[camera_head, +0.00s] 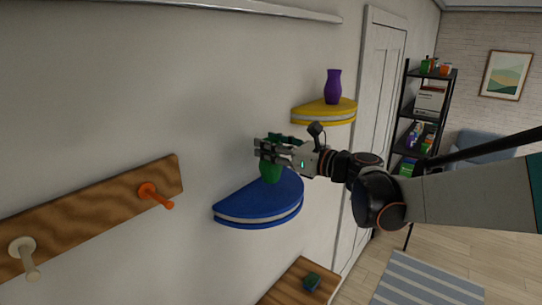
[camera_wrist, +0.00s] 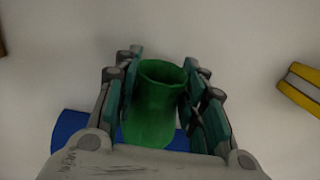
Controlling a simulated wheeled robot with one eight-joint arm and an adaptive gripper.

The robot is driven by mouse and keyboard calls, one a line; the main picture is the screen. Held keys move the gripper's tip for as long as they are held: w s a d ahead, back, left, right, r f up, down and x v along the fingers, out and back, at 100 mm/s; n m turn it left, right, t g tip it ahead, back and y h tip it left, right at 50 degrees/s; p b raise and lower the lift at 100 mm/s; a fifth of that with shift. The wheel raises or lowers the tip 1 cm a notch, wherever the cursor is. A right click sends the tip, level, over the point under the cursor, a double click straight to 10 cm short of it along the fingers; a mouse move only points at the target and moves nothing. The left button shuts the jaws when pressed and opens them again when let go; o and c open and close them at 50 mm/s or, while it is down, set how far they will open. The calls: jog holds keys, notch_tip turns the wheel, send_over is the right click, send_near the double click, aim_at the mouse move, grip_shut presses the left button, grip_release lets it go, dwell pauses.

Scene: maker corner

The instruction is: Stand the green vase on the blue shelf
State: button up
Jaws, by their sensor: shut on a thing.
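The green vase (camera_head: 270,172) is upright between the fingers of my gripper (camera_head: 268,152). In the wrist view the vase (camera_wrist: 153,110) shows its open rim, with the finger pads of my gripper (camera_wrist: 160,88) on both sides of it. The gripper is shut on the vase. The blue shelf (camera_head: 262,207), a half-round board on the wall, lies directly below the vase; it also shows in the wrist view (camera_wrist: 68,132). The vase's base overlaps the shelf's back part in the head view. I cannot tell whether the base touches the shelf.
A yellow shelf (camera_head: 325,112) with a purple vase (camera_head: 333,87) is on the wall, up and right. A wooden peg rail (camera_head: 95,215) with an orange peg (camera_head: 154,195) is at the left. The blue shelf's front part is bare. A wooden surface (camera_head: 290,285) is below.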

notch_tip(320, 180, down, 3)
jog(key=shift+w, duration=0.15)
jog(key=shift+f, duration=0.1)
jog(key=o, duration=1.2)
jog(key=shift+c, duration=0.2)
jog(key=b+v, duration=0.2)
jog(key=v, duration=1)
